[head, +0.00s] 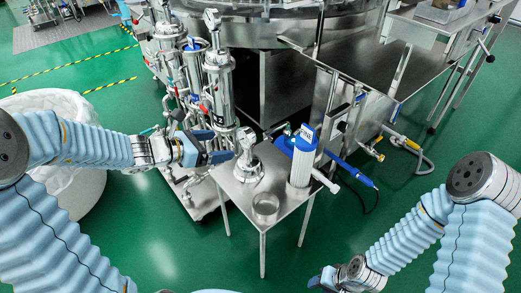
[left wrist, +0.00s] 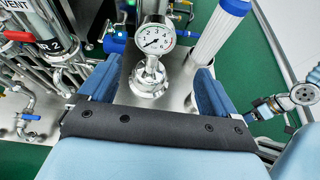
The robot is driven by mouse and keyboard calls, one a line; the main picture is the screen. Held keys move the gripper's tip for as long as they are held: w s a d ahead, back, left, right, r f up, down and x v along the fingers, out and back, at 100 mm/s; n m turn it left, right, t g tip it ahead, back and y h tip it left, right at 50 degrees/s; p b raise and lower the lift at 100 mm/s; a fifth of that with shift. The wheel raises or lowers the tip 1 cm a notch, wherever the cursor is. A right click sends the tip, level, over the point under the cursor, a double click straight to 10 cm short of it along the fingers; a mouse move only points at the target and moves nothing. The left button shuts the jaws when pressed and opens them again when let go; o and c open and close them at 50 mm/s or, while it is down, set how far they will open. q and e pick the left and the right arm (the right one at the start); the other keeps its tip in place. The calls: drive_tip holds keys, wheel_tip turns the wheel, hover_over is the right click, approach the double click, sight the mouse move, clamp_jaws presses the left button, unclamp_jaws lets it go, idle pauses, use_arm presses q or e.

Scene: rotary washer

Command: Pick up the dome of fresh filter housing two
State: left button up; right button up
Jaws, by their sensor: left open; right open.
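The dome (head: 248,172) is a shiny steel cap with a round pressure gauge (head: 246,136) on top. It stands upright on a small steel table (head: 285,228). In the left wrist view the dome (left wrist: 148,82) and its gauge (left wrist: 155,38) appear between my two blue fingers. My left gripper (head: 221,146) is open and empty, just left of the dome's upper part. Whether a finger touches it I cannot tell. My right gripper (head: 322,281) is open at the bottom edge of the head view, away from the table; its fingers show only partly.
A white cylinder with a blue top (head: 303,155) stands close right of the dome. Tall steel filter housings (head: 220,85) with pipes rise behind my left gripper. A white-lined bin (head: 80,185) is at left.

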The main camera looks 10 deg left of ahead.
sight(243, 136)
use_arm(q)
drive_tip(key=shift+t, duration=0.3)
drive_tip(key=x, duration=0.5)
drive_tip(key=r+b+x, duration=0.1)
drive_tip(key=x, duration=0.1)
drive_tip(key=shift+w+f, duration=0.1)
drive_tip(key=shift+w, duration=0.35)
drive_tip(key=x, duration=0.6)
drive_tip(key=shift+w, duration=0.15)
clamp_jaws()
